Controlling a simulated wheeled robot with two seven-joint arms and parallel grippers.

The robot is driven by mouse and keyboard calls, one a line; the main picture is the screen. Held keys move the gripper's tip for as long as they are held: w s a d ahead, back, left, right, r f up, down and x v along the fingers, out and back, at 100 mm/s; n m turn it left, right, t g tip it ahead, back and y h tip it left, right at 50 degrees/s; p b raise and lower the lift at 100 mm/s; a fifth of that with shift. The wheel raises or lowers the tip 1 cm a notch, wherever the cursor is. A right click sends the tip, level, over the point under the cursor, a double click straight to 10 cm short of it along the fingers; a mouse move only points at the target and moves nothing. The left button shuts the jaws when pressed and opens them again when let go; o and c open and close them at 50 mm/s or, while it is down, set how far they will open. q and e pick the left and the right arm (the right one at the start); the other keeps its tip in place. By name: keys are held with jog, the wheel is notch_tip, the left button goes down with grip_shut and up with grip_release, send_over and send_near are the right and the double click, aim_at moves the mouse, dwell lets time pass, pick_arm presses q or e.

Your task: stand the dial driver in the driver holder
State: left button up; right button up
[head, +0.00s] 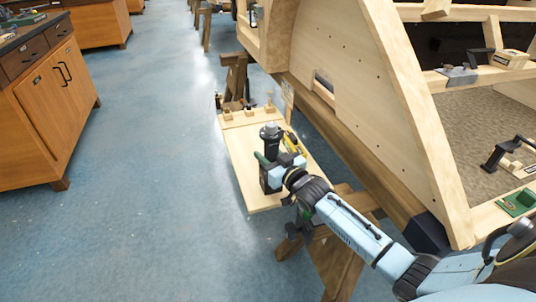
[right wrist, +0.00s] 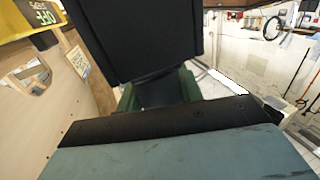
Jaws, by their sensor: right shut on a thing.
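The dial driver (head: 270,143) is a dark upright tool with a grey round top, over the wooden board. In the right wrist view the driver's black body (right wrist: 142,40) fills the upper middle, between green finger pads. Whether its lower end touches the board cannot be told. I cannot clearly make out the driver holder; small wooden blocks with upright items (head: 248,110) stand at the board's far end. My left gripper is not in view.
The pale board (head: 240,160) rests on wooden trestles beside the large wooden bodyframe (head: 340,60). A yellow item (head: 292,143) is close right of the driver. A wooden cabinet (head: 50,90) stands at left. The blue floor between is clear.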

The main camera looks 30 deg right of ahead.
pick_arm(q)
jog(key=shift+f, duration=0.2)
pick_arm(e)
jog(key=shift+f, duration=0.25)
jog(key=o, duration=1.1)
jog(key=shift+o, duration=0.5)
jog(key=shift+f, duration=0.25)
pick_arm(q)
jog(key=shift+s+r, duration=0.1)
pick_arm(e)
jog(key=shift+r, duration=0.1)
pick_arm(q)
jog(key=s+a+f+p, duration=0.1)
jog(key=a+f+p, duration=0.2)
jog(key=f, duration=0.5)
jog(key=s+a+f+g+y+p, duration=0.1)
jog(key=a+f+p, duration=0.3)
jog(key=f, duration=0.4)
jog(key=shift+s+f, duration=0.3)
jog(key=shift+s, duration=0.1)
pick_arm(e)
jog(key=s+d, duration=0.2)
jog(key=s, duration=2.4)
